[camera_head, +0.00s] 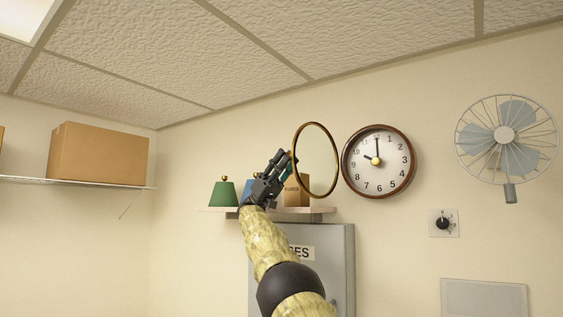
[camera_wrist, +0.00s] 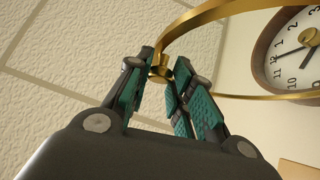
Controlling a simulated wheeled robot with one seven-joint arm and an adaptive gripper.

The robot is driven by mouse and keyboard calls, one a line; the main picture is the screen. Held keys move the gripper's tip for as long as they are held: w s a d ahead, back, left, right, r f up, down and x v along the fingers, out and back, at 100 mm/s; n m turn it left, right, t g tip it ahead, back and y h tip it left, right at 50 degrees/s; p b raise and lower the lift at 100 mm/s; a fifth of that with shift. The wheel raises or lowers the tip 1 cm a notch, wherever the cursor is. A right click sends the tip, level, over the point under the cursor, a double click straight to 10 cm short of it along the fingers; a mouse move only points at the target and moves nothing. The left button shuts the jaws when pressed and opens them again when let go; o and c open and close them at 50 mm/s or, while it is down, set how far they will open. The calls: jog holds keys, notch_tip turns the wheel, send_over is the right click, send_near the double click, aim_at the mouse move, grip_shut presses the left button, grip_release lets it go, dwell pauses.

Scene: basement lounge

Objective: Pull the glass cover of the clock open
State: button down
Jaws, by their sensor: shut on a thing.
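The round wall clock (camera_head: 379,162) has a brown rim and a white face, and its face is uncovered. Its glass cover, a brass ring (camera_head: 336,172), stands swung out to the left of the clock, edge near the clock's left side. My gripper (camera_head: 287,160) is at the left edge of the ring. In the wrist view, my gripper (camera_wrist: 160,72) is shut on a small brass knob (camera_wrist: 160,72) on the ring (camera_wrist: 222,12). Part of the clock (camera_wrist: 296,50) shows at the upper right there. The hinge cannot be made out clearly.
Behind my gripper a wall shelf (camera_head: 322,211) holds a green bell-shaped thing (camera_head: 223,193) and a small brown box (camera_head: 297,191). A grey cabinet (camera_head: 335,250) stands below. A fan (camera_head: 504,136) and a dial switch (camera_head: 443,223) are on the wall at right.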

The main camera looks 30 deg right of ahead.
jog(key=shift+w+y, duration=0.2)
jog(key=shift+y, duration=0.1)
jog(key=c, duration=1.3)
grip_release()
jog(key=shift+s, duration=0.1)
jog(key=shift+o, duration=0.2)
jog(key=shift+s, duration=0.1)
